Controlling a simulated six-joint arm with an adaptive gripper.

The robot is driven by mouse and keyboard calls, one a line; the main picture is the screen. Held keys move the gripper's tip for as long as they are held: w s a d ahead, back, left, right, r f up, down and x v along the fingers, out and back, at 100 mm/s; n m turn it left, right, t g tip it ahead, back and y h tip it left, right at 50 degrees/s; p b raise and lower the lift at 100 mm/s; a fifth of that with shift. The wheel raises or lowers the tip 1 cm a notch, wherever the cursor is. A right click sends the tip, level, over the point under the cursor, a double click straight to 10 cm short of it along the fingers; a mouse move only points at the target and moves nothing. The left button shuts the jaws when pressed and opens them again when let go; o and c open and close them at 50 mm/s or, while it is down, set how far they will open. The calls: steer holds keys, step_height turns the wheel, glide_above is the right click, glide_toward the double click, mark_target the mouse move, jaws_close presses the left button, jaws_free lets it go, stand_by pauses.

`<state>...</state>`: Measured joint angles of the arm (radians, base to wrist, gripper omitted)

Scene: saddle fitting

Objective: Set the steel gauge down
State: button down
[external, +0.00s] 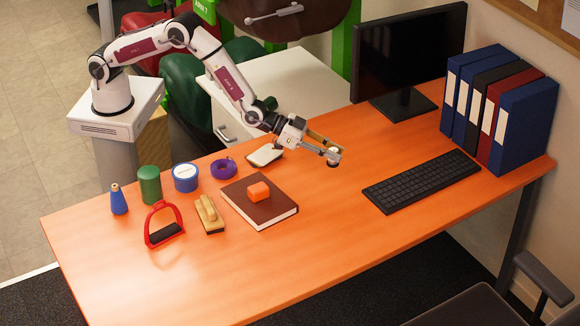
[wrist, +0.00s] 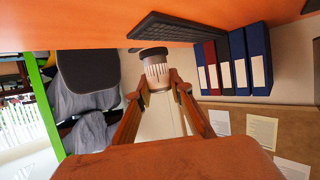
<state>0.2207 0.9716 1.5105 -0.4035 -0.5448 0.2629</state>
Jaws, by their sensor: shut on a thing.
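The steel gauge (external: 333,157) is a small grey piece with a dark round end, held at the tip of my gripper (external: 322,148). In the wrist view the gauge (wrist: 158,74) is a pale ribbed cylinder with a dark disc at its far end. The two brown fingers of my gripper (wrist: 157,86) close on it from both sides. In the external view, the gripper is stretched out over the orange desk (external: 340,235), right of the book, and the gauge seems to be above the surface. The gap beneath is hard to judge.
A brown book (external: 282,214) bears an orange block (external: 258,192). A red stirrup (external: 164,224), a brush (external: 209,214), a purple ring (external: 223,168) and a pale flat object (external: 264,155) are left. A keyboard (external: 421,181), monitor and binders stand right. The front middle of the desk is clear.

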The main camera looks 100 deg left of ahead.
stand_by(0.3)
steer(key=shift+f, duration=3.05)
steer(key=shift+f, duration=0.15)
steer(key=shift+f, duration=1.75)
steer(key=shift+f, duration=0.1)
steer(key=c, duration=1.8)
jaws_free()
steer(key=shift+s, duration=0.1)
